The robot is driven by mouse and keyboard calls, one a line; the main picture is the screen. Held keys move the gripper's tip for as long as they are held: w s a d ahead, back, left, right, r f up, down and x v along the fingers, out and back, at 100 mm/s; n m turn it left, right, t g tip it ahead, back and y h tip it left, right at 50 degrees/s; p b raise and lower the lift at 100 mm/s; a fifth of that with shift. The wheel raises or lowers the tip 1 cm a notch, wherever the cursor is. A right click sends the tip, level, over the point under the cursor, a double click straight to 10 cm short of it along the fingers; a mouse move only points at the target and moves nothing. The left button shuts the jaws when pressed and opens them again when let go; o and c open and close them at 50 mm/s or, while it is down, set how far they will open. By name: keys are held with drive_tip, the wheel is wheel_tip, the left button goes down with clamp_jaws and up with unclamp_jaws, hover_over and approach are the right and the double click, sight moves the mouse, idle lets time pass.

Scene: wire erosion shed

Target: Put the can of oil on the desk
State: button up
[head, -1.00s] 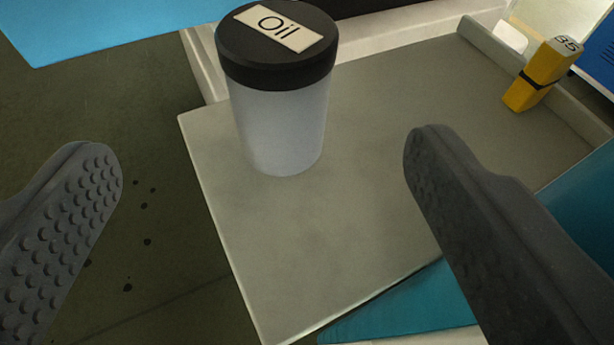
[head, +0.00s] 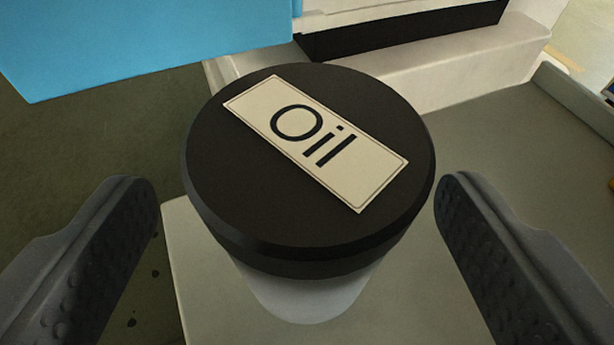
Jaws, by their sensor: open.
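The can of oil (head: 305,165) has a black lid with a cream label reading "Oil" and a pale, translucent body. It stands upright on a grey surface (head: 200,290) near that surface's left edge. My gripper (head: 298,190) is open, with one dark studded finger on each side of the can. Gaps show between both fingers and the lid, and the fingers are not closed on it. The lid hides most of the can's body. I cannot tell whether the grey surface is the desk.
A blue panel (head: 140,40) is at the upper left. A pale machine housing with a black slot (head: 405,30) stands behind the can. A raised rim (head: 580,110) edges the grey surface at the right. Dark floor (head: 60,150) lies to the left.

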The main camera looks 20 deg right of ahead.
drive_tip(key=x, duration=0.4)
drive_tip(key=shift+s+d+f, duration=0.1)
drive_tip(key=shift+s+d, duration=0.05)
drive_tip(key=shift+w+d, duration=0.15)
drive_tip(key=shift+w, duration=0.35)
drive_tip(key=c, duration=1.3)
